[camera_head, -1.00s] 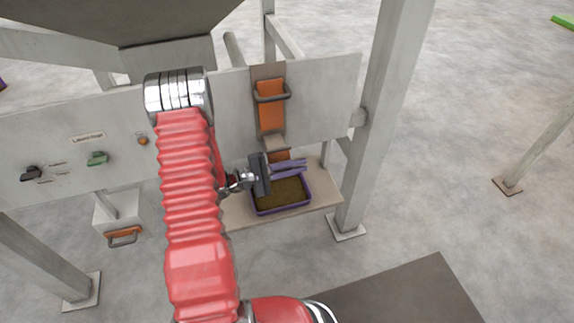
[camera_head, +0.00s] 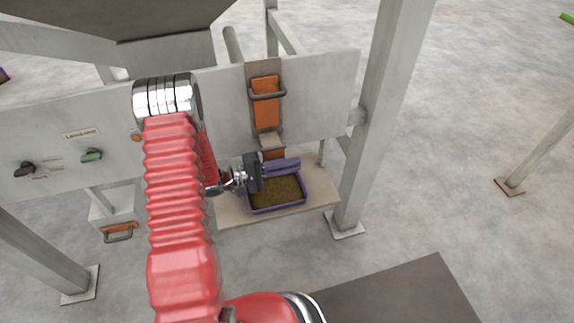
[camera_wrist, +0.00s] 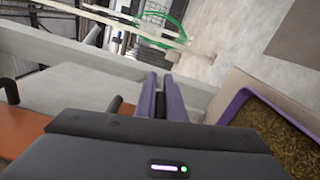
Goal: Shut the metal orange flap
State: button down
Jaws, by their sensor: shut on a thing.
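An orange plate (camera_head: 266,104) with a grey bar handle (camera_head: 268,95) is upright on the grey panel, in a metal frame. A smaller orange piece (camera_head: 273,154) shows below it, under a grey ledge, partly hidden by my gripper. My gripper (camera_head: 298,163) lies sideways below the handle, in front of the lower orange piece and over the tray. In the wrist view its purple fingers (camera_wrist: 158,88) are close together with a thin dark thing between them. I cannot make out what that is. Orange metal (camera_wrist: 18,130) shows at the left there.
A purple-rimmed tray (camera_head: 277,209) of brown pellets stands on a pale shelf (camera_head: 232,214) just below my gripper. A grey post (camera_head: 367,130) stands to the right. Black and green knobs (camera_head: 92,155) and another handled orange piece (camera_head: 118,228) are at the left.

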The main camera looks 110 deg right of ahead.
jog(key=shift+a+f, duration=0.15)
jog(key=shift+f, duration=0.15)
jog(key=c, duration=2.1)
grip_release()
jog(key=shift+s, duration=0.1)
jog(key=shift+o, duration=1.3)
jog(key=shift+r, duration=0.15)
jog(key=w+d, duration=0.1)
jog(key=w, duration=1.3)
jog(key=shift+d, duration=0.1)
